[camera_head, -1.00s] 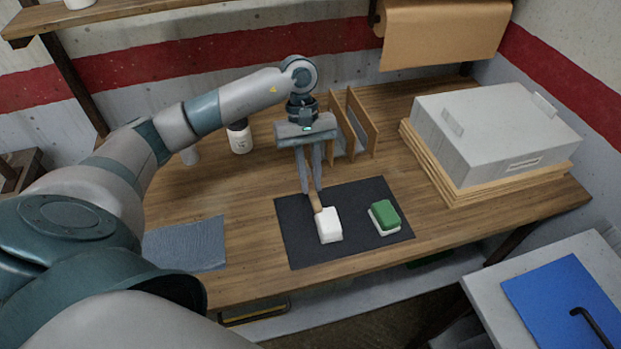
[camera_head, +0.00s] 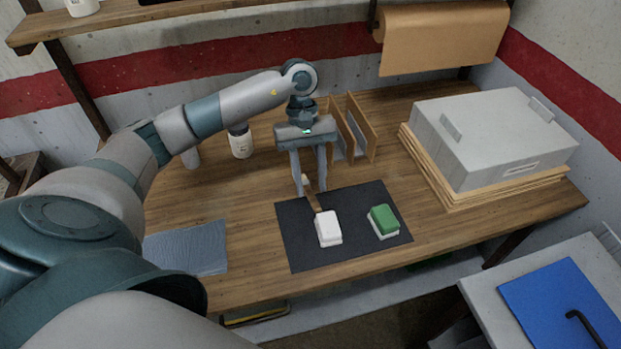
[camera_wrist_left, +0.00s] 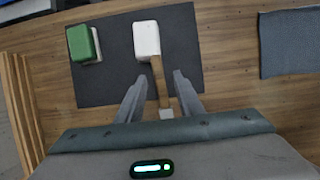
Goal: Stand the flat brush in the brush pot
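A narrow wooden piece with a pale end, which looks like the flat brush (camera_head: 314,201), reaches from a white block (camera_head: 328,228) on the dark mat. In the left wrist view the brush (camera_wrist_left: 158,82) runs from the white block (camera_wrist_left: 147,40) to between my fingers. Whether it rests on the block or is joined to it, I cannot tell. My left gripper (camera_head: 309,192) is open, its fingers (camera_wrist_left: 159,98) on either side of the brush with gaps. A small pale cup (camera_head: 191,157), possibly the brush pot, stands partly hidden by my arm. My right gripper is out of view.
A green block (camera_head: 383,220) lies on the dark mat (camera_head: 355,208). A white jar (camera_head: 240,144) stands at the back left, and a wooden divider rack (camera_head: 362,128) is behind my gripper. A grey box (camera_head: 490,135) sits at the right. A grey-blue cloth (camera_head: 187,248) lies front left.

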